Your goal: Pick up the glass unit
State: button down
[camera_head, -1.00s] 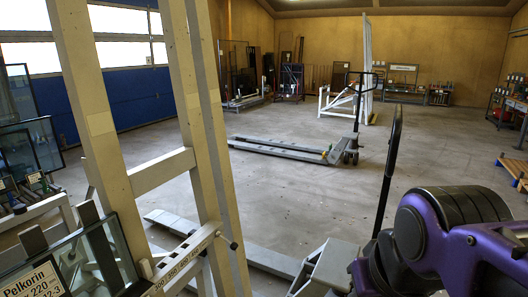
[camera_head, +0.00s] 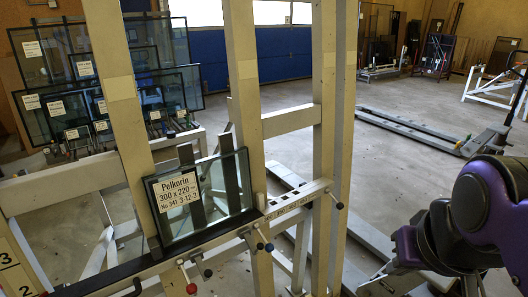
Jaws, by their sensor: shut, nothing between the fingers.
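The glass unit (camera_head: 222,205) is a small double pane with dark edges. Its white label (camera_head: 179,191) reads Pelkorin 300 x 220. It stands on the dark lower ledge of the tilting frame (camera_head: 242,70), near the middle of the view, and leans back against dark upright strips. Its whole front face shows. A purple and black part of my arm (camera_head: 492,205) fills the lower right, well apart from the glass. My gripper cannot be made out in the view.
The frame's ruled rail carries small knobs, one red (camera_head: 191,288) and one blue (camera_head: 269,247). Racked, labelled panes (camera_head: 90,70) stand behind at left. A grey pallet truck (camera_head: 415,130) lies on the floor behind. Open floor (camera_head: 290,160) shows between.

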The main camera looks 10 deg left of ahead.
aim_at(186, 201)
jog(key=u, duration=1.25)
